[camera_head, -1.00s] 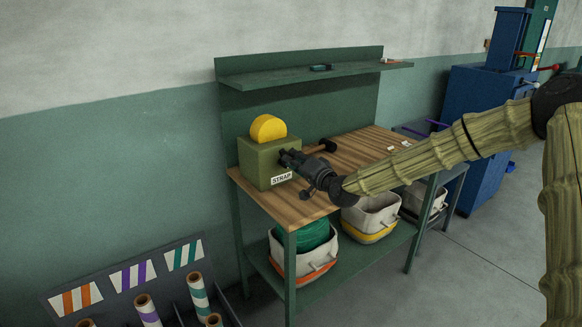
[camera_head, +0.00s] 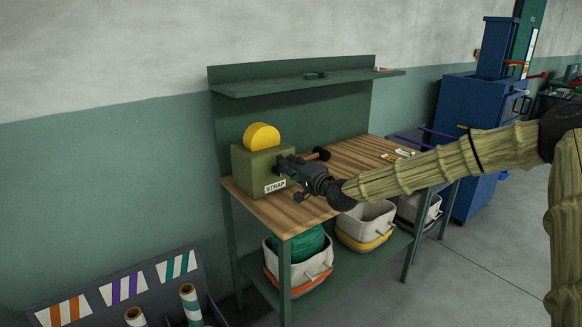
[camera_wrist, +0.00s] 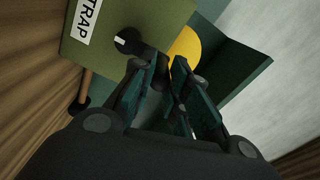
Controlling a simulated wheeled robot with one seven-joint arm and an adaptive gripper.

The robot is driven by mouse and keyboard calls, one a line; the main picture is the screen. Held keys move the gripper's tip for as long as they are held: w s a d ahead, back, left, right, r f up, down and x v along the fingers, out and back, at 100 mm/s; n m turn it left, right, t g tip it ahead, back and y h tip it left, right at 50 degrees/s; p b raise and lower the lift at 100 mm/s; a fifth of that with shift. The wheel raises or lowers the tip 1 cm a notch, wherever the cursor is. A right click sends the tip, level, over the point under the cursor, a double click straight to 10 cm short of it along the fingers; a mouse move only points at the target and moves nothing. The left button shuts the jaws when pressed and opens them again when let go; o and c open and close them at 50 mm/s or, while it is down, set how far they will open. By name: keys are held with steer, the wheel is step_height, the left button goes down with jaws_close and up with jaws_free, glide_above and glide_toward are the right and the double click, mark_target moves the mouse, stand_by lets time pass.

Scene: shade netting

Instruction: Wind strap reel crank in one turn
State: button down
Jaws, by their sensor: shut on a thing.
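The strap reel (camera_head: 262,166) is an olive-green box on the bench, with a yellow disc (camera_head: 262,137) on top and a white STRAP label (camera_head: 275,187) on its face. In the wrist view, the box (camera_wrist: 145,15) carries a round black crank hub (camera_wrist: 124,42) with a white mark. The crank arm runs from the hub toward my fingers. My gripper (camera_head: 284,166) is at the crank side of the box. In the wrist view, my gripper (camera_wrist: 162,68) is shut on the crank's dark handle, which the fingers mostly hide.
A wooden-handled tool with a black head (camera_head: 322,153) lies on the bench top (camera_head: 352,158) beside the reel. Small items lie farther right. A shelf (camera_head: 300,85) runs above. Bins (camera_head: 365,222) stand below, one holding green material. A rack of rolls (camera_head: 120,295) is front left.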

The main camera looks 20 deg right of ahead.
steer(key=c, duration=1.3)
jaws_free()
steer(key=shift+f, duration=0.1)
steer(key=shift+c, duration=0.2)
steer(key=v, duration=1.2)
